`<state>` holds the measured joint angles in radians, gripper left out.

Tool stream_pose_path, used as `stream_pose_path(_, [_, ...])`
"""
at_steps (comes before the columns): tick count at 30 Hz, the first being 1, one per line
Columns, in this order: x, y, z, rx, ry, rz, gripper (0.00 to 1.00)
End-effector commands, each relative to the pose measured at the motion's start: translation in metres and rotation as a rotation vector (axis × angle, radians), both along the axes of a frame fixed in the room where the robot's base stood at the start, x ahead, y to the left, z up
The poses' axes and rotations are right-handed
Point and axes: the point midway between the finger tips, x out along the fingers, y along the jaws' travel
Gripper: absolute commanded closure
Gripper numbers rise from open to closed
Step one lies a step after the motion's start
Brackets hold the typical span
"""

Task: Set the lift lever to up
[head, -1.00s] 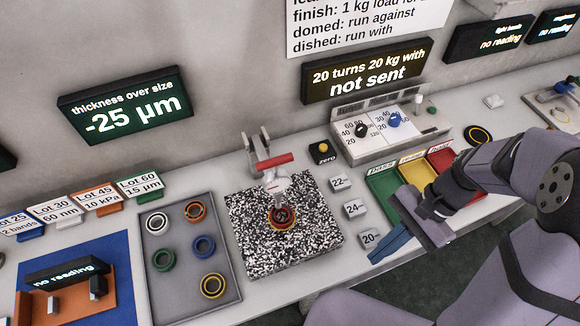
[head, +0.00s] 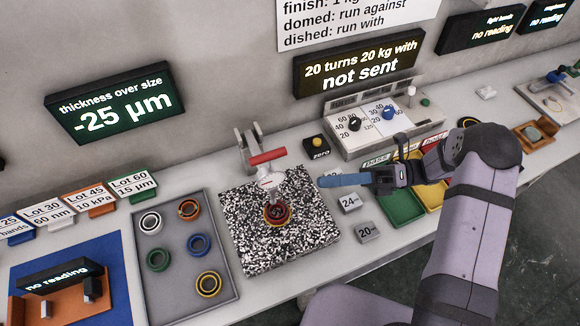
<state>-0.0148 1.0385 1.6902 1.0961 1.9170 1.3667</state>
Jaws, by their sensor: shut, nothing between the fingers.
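The lift lever, a red-handled bar (head: 268,157), is on the gauge stand (head: 247,150) in the head view. It lies close to level, its right end slightly higher. The stand's pale spindle comes down over a dark red and yellow ring (head: 277,213) on the speckled granite plate (head: 315,240). I cannot tell whether the tip touches the ring. My gripper (head: 323,180) has blue fingers, shut and empty, pointing left.
A grey tray (head: 228,285) with several coloured rings lies left of the plate. A black block with a yellow zero button (head: 317,145) is behind it. Weight blocks (head: 368,232) and coloured bins (head: 402,205) stand right. A control box (head: 345,140) with knobs stands behind my gripper.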

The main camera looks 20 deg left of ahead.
Motion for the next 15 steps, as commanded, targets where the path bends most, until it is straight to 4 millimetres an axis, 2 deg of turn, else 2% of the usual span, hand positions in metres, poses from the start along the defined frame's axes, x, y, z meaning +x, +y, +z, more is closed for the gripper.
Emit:
stream_pose_path(8, [-0.011, 0.016, 0.006, 0.000, -0.001, 0.003, 1.00])
stream_pose_path(15, [-0.034, 0.049, 0.013, -0.001, 0.000, 0.005, 1.00])
